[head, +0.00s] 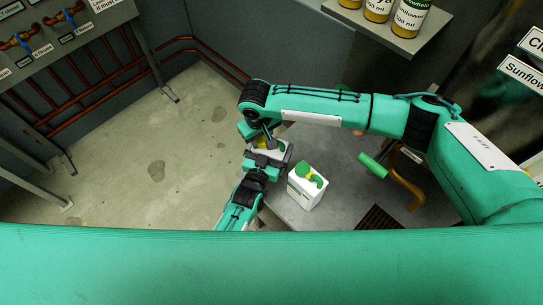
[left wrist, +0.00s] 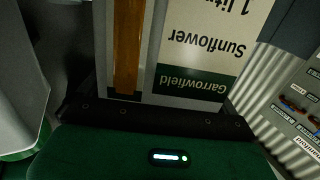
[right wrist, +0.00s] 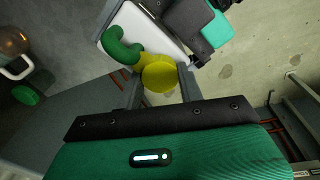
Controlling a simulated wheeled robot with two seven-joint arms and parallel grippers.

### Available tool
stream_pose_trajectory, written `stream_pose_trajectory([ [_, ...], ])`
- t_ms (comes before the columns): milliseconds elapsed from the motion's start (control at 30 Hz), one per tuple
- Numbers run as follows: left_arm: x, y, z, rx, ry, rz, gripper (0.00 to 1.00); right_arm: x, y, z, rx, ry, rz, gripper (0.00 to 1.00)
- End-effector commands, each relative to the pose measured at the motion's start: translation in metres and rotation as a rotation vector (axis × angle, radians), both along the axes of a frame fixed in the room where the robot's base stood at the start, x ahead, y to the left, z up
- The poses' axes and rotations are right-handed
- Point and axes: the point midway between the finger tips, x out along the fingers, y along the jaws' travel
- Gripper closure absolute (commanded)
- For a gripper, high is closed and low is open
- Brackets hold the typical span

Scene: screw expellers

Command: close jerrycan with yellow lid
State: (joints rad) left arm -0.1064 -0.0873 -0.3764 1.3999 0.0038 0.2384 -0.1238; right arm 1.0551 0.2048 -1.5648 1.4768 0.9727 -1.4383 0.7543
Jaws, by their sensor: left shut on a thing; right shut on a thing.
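A white jerrycan with a green handle shows in the right wrist view (right wrist: 147,24). Its Garrowfield Sunflower label and amber stripe fill the left wrist view (left wrist: 200,45). My left gripper (head: 268,160) is shut on this jerrycan and holds it at the table's left edge. The yellow lid (right wrist: 160,76) sits between the fingers of my right gripper (right wrist: 158,84), which is shut on it. In the head view, my right gripper (head: 262,140) is right above the held jerrycan. The lid covers the jerrycan's mouth area; I cannot tell whether it is seated.
A second white jerrycan (head: 305,190) with a green top stands on the grey table (head: 335,150), close right of my grippers. A press with a green-gripped handle (head: 373,165) and a dark grate (head: 380,218) are farther right. Bottles (head: 411,15) stand on a shelf behind.

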Motion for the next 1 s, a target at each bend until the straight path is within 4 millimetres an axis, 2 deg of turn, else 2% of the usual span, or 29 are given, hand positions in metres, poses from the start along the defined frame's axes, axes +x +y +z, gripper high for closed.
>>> stream_pose_trajectory([
  [333, 0.001, 0.0, 0.003, -0.002, -0.006, 0.001, 0.68, 0.002, -0.002, 0.001, 0.001, -0.004, -0.05, 0.9],
  [367, 0.001, 0.0, 0.003, -0.002, -0.006, 0.001, 0.68, 0.002, -0.002, 0.001, 0.001, -0.004, -0.05, 0.57],
  [433, 0.001, 0.0, 0.003, -0.002, -0.006, 0.001, 0.68, 0.001, -0.002, 0.001, 0.001, -0.004, -0.049, 0.43],
  [467, 0.001, 0.0, 0.003, -0.002, -0.006, 0.001, 0.68, 0.001, -0.002, 0.001, 0.002, -0.003, -0.049, 0.41],
  [767, 0.001, 0.0, 0.003, -0.003, -0.007, 0.0, 0.68, 0.001, -0.001, 0.004, 0.003, -0.003, -0.047, 0.41],
  [1000, 0.001, -0.001, 0.003, -0.003, -0.007, 0.0, 0.68, -0.003, 0.001, 0.034, 0.004, -0.003, -0.046, 0.41],
])
